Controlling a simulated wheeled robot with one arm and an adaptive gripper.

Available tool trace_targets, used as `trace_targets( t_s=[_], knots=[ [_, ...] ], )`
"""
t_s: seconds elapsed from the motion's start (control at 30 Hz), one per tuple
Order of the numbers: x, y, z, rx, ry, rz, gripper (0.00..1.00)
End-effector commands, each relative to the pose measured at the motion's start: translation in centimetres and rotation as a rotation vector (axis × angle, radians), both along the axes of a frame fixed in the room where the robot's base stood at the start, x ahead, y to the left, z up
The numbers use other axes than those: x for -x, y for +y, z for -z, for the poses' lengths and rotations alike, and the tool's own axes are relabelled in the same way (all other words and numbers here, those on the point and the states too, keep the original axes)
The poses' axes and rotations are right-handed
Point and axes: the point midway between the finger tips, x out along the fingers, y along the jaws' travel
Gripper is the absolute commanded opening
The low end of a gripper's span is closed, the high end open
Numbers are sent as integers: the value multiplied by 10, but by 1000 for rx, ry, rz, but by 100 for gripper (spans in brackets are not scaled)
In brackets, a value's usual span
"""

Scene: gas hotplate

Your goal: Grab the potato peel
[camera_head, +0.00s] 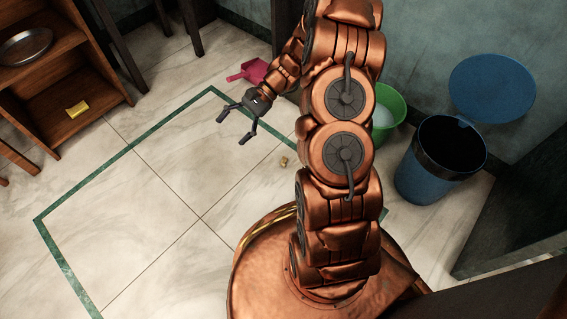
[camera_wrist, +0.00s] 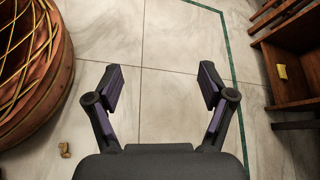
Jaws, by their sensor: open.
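A small brownish-yellow scrap, which looks like the potato peel (camera_head: 284,161), lies on the tiled floor just left of my arm in the head view. In the wrist view the potato peel (camera_wrist: 64,149) is at the lower left, outside the jaws. My gripper (camera_head: 233,128) is open and empty above the floor, to the left of and beyond the peel in the head view. In the wrist view my gripper (camera_wrist: 160,88) shows both fingers spread, with only bare floor between them.
A blue bin (camera_head: 431,172) and a green bucket (camera_head: 387,113) stand right of my arm. A pink dustpan (camera_head: 250,71) lies behind my gripper. A wooden shelf (camera_head: 62,62) at left holds a metal plate (camera_head: 25,46) and a yellow sponge-like block (camera_head: 77,108). The middle floor is clear.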

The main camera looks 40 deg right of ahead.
Motion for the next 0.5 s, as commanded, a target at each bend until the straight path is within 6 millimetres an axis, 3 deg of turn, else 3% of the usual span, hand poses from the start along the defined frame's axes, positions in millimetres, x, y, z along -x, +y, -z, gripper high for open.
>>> trace_targets(
  t_s=[0.27,0.5],
  knots=[
    [-29,-57,77,-89,80,253,81],
    [-35,-111,149,-151,150,469,81]
  ],
)
